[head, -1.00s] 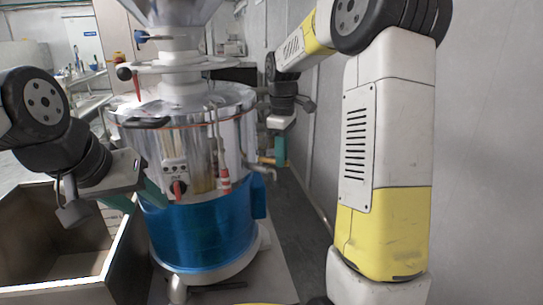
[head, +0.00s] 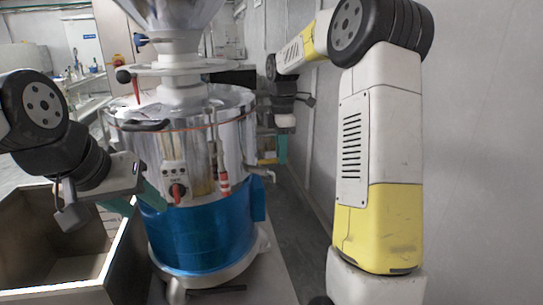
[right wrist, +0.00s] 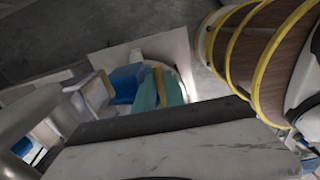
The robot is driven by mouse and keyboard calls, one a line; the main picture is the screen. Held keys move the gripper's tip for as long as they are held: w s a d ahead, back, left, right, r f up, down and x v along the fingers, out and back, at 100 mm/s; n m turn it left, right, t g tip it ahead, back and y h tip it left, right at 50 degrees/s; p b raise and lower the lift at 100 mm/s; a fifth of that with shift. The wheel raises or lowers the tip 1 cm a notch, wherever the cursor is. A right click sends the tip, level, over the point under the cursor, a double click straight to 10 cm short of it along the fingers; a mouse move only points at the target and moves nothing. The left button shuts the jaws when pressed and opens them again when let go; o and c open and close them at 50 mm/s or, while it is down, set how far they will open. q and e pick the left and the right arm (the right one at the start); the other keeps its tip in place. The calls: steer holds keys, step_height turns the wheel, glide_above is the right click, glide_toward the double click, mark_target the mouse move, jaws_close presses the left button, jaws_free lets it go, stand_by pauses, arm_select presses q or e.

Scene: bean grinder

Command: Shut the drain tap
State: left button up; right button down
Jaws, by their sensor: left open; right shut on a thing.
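The grinder (head: 205,235) has a steel drum above a blue band; the blue band also shows in the right wrist view (right wrist: 125,84). Its drain tap (head: 265,176), a small metal pipe, juts out from the drum's right side. My right gripper (head: 273,151) has teal fingers and is just above the tap. It is shut on a yellow piece, apparently the tap's handle; this shows between the fingers in the right wrist view (right wrist: 158,88). The exact contact is too small to tell. My left gripper (head: 136,201) is open and empty at the drum's front left.
An open box (head: 75,268) stands at the lower left, below my left gripper. A grey wall (head: 480,170) closes off the right side. A strip of dark floor (head: 300,215) lies clear between grinder and wall. A hopper (head: 170,12) tops the grinder.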

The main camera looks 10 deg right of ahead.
steer(key=shift+w+a+n, duration=0.15)
steer(key=shift+w+n, duration=0.6)
steer(key=shift+n, duration=0.55)
steer(key=shift+w+a+n, duration=0.15)
steer(key=shift+w+n, duration=0.55)
steer(key=shift+n, duration=0.6)
steer(key=c, duration=1.4)
jaws_free()
step_height(320, 180, up, 8)
steer(key=shift+f, duration=0.1)
